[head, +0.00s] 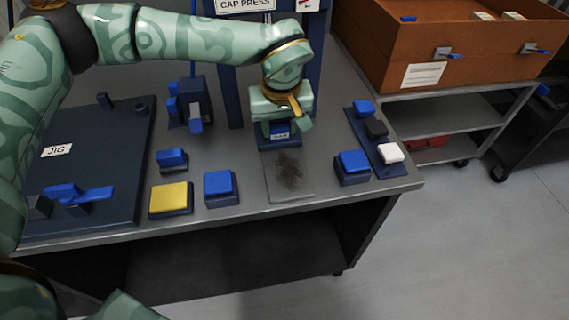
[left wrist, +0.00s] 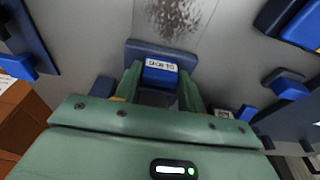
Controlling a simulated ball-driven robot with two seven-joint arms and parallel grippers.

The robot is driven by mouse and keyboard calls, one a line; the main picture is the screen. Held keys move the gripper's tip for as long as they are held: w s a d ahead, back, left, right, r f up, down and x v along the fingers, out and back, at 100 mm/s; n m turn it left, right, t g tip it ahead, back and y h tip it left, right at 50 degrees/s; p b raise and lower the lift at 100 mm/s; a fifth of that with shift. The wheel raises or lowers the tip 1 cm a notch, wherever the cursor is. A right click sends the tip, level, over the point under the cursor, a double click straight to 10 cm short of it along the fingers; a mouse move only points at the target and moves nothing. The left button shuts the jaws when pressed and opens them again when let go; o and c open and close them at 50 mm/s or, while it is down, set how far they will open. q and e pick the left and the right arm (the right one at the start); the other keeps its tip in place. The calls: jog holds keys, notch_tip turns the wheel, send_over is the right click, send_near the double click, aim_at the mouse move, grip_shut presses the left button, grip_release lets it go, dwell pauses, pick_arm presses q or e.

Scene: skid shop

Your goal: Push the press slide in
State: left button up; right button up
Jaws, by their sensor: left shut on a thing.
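The cap press (head: 245,4), a dark blue frame with a name sign, stands at the back of the bench. At its foot is the press slide (head: 278,141), a dark blue piece with a small white label. My left gripper (head: 280,122) is over the slide from above and hides much of it. In the left wrist view the fingers sit on either side of a blue labelled block (left wrist: 160,77) on the slide's dark plate (left wrist: 133,50), shut on it. How far in the slide stands is hidden. My right gripper is not in view.
A worn grey strip (head: 289,183) lies bare in front of the slide. Blue buttons (head: 220,184) (head: 353,162) and a yellow one (head: 169,196) flank it. A dark jig board (head: 110,150) is at left; a brown bin (head: 440,75) stands on a cart at right.

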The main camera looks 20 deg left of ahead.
pick_arm(q)
jog(key=shift+w+a, duration=0.55)
jog(key=shift+w, duration=0.3)
jog(key=shift+w+a, duration=0.55)
jog(key=shift+w, duration=0.35)
jog(key=shift+w+a+r+p, duration=0.1)
jog(key=shift+w+a+p, duration=0.1)
jog(key=shift+p, duration=0.1)
jog(key=shift+w+a, duration=0.1)
jog(key=o, duration=0.8)
